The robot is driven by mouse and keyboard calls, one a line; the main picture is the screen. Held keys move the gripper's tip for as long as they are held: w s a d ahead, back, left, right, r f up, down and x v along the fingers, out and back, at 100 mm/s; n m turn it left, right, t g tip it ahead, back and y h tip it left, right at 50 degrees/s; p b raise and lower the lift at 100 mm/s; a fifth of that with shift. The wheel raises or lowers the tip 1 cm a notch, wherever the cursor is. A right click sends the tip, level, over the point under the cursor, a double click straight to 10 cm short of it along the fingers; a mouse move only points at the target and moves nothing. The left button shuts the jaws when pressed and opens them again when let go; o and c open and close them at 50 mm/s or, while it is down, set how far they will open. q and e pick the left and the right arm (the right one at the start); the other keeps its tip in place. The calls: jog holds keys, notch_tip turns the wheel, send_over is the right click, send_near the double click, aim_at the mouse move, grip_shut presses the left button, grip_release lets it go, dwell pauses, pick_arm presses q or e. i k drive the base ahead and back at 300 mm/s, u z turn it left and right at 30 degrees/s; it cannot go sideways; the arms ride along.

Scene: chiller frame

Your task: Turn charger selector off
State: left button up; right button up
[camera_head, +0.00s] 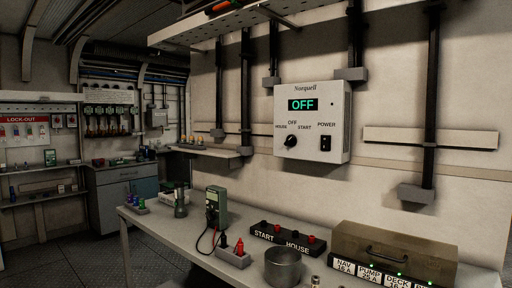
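A black power switch (326,143) sits at the right under the label POWER. Neither of my grippers shows in the view.
A bench (160,222) below holds a green multimeter (216,206), a black START/HOUSE terminal block (287,238), a metal cup (283,267), and a brown case (394,254) behind labelled breakers. A shelf (240,27) overhangs above. Floor at the left (70,255) is open.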

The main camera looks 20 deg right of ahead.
aim_at(291, 140)
jog(key=z, duration=0.65)
jog(key=k, duration=0.35)
jog(key=u, duration=1.8)
jog(key=i, duration=1.65)
jog(key=z, duration=1.5)
jog(key=i, duration=0.8)
jog(key=z, duration=0.75)
